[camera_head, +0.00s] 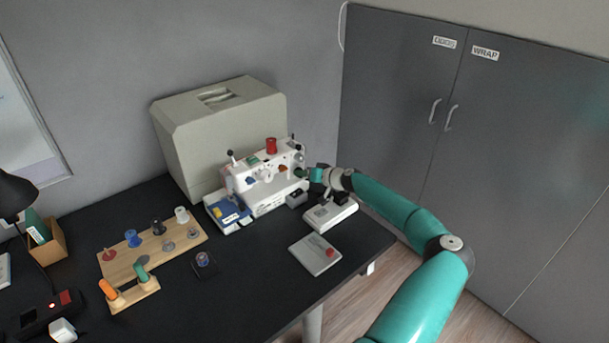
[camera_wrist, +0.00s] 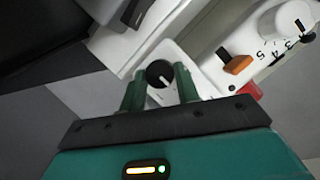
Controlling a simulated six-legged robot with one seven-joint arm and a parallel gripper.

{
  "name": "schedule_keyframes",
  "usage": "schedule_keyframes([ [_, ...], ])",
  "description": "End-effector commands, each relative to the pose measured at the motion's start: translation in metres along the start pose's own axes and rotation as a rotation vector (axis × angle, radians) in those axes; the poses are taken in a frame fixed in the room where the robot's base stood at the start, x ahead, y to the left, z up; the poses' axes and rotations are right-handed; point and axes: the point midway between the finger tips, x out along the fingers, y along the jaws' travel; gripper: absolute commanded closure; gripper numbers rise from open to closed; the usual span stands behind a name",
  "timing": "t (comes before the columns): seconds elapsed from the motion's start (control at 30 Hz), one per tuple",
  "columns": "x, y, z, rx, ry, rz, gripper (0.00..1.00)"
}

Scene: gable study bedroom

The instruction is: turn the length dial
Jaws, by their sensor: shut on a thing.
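The white sewing machine (camera_head: 268,188) stands on the black table, and its white body (camera_wrist: 195,50) fills the upper right of the wrist view. A round black dial (camera_wrist: 160,74) with a white pointer line sits on a white face of it. My gripper (camera_wrist: 161,88) has one green finger on each side of this dial and is shut on it. No label on the dial can be read. In the head view my gripper (camera_head: 306,174) is at the machine's right end and hides the dial.
A white knob (camera_wrist: 290,20) with a number scale and an orange lever (camera_wrist: 238,65) are close by on the machine. A white pedal-like box (camera_head: 330,214) and a grey box (camera_head: 315,254) lie near my gripper. A wooden spool rack (camera_head: 150,262) stands left.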

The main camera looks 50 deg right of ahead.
Motion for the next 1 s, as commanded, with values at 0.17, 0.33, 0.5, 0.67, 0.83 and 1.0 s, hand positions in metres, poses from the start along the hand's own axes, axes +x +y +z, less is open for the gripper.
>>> schedule_keyframes([
  [0.17,0.0001,0.0001,-0.0005,0.001,0.001,0.000,0.91],
  [0.33,0.0001,0.0001,-0.0005,0.001,0.001,0.000,0.65],
  [0.5,0.0001,0.0002,-0.0003,0.000,0.001,0.001,0.47],
  [0.67,-0.0001,0.0008,0.0001,0.001,0.001,0.002,0.47],
  [0.83,-0.0003,0.0011,0.0005,-0.006,0.000,0.005,0.47],
  [1.0,-0.0007,0.0002,0.0006,-0.088,0.003,0.039,0.47],
])
